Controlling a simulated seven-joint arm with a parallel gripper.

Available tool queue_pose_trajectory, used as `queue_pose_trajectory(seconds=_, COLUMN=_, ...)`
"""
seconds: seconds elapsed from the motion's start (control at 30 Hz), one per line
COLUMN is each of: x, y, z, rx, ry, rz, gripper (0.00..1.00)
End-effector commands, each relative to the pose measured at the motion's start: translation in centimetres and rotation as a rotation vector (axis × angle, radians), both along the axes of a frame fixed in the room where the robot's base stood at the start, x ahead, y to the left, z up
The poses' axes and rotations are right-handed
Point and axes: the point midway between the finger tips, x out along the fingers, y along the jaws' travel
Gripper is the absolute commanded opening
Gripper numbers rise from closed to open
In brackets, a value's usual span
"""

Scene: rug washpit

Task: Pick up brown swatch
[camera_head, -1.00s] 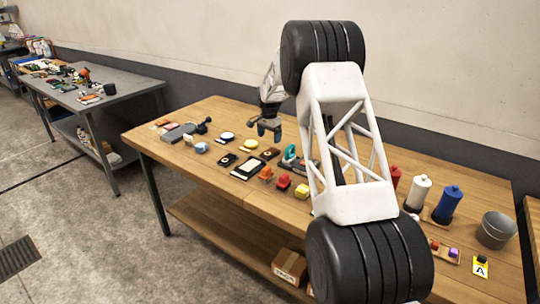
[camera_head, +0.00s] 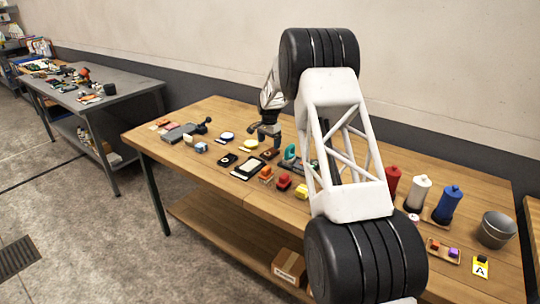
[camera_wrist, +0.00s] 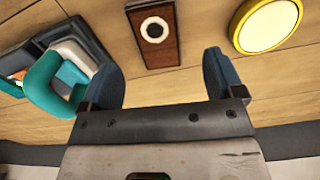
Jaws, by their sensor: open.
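The brown swatch (camera_wrist: 155,36) is a flat dark brown rectangle with a pale ring around a black dot. In the wrist view it lies on the wooden table at the top centre, just ahead of the space between my fingers. My gripper (camera_wrist: 161,78) is open, its two blue fingers apart with nothing between them. In the head view my gripper (camera_head: 265,137) hangs over the back of the table, close to the brown swatch (camera_head: 270,153).
A yellow round piece (camera_wrist: 267,22) lies right of the swatch in the wrist view; a teal-handled object (camera_wrist: 58,82) lies left. In the head view, a dark ringed swatch (camera_head: 228,159) and red blocks (camera_head: 284,181) are nearby. Spools (camera_head: 448,204) and a grey bucket (camera_head: 496,229) stand right.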

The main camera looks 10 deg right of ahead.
Motion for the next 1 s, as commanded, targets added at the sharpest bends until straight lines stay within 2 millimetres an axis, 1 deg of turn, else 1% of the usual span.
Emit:
queue_pose_trajectory(seconds=0.27, x=0.0, y=0.0, z=-0.2, rx=0.000, ry=0.000, rz=0.000, gripper=0.87)
queue_pose_trajectory(seconds=0.37, x=-0.1, y=-0.1, z=-0.8, rx=0.000, ry=0.001, rz=0.000, gripper=0.87)
queue_pose_trajectory(seconds=0.6, x=-0.1, y=-0.4, z=-3.5, rx=0.000, ry=0.001, rz=0.000, gripper=0.87)
queue_pose_trajectory(seconds=0.73, x=-0.1, y=-0.3, z=-4.6, rx=0.000, ry=0.001, rz=0.000, gripper=0.87)
queue_pose_trajectory(seconds=0.83, x=-0.1, y=-0.3, z=-5.1, rx=-0.001, ry=0.001, rz=0.000, gripper=0.87)
queue_pose_trajectory(seconds=1.0, x=-0.1, y=-0.4, z=-5.2, rx=0.000, ry=0.000, rz=0.000, gripper=0.87)
